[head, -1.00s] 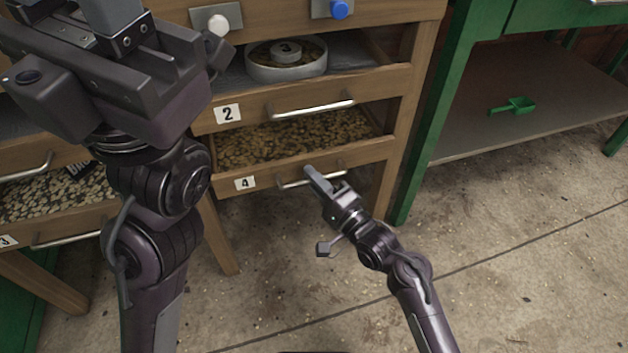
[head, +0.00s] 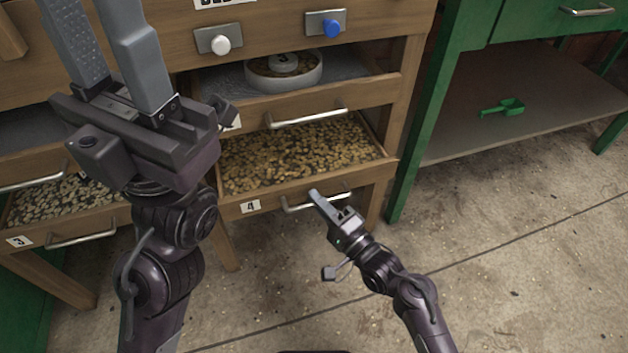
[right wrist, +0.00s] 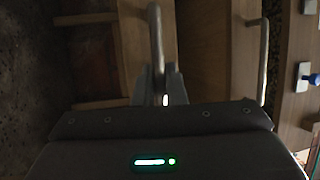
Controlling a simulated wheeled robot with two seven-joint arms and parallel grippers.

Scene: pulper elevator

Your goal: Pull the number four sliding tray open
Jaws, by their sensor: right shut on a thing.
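The number four tray (head: 275,201) is a wooden drawer full of pale brown beans, low in the cabinet, standing partly out below tray two. Its metal bar handle (head: 295,207) is on the front, right of the "4" label. My right gripper (head: 318,197) is shut on this handle; the handle also shows upright in the right wrist view (right wrist: 156,40), running down to the fingers (right wrist: 160,85). The fingertips' exact contact is partly hidden. My left gripper (head: 86,15) is raised at the left, fingers apart and empty, hiding part of the cabinet.
Tray two (head: 345,113) is above, with its own handle (head: 290,120) and a round dish (head: 283,72) behind it. Tray three (head: 60,235) is at the left. A green bench (head: 420,120) stands right; the floor in front is clear.

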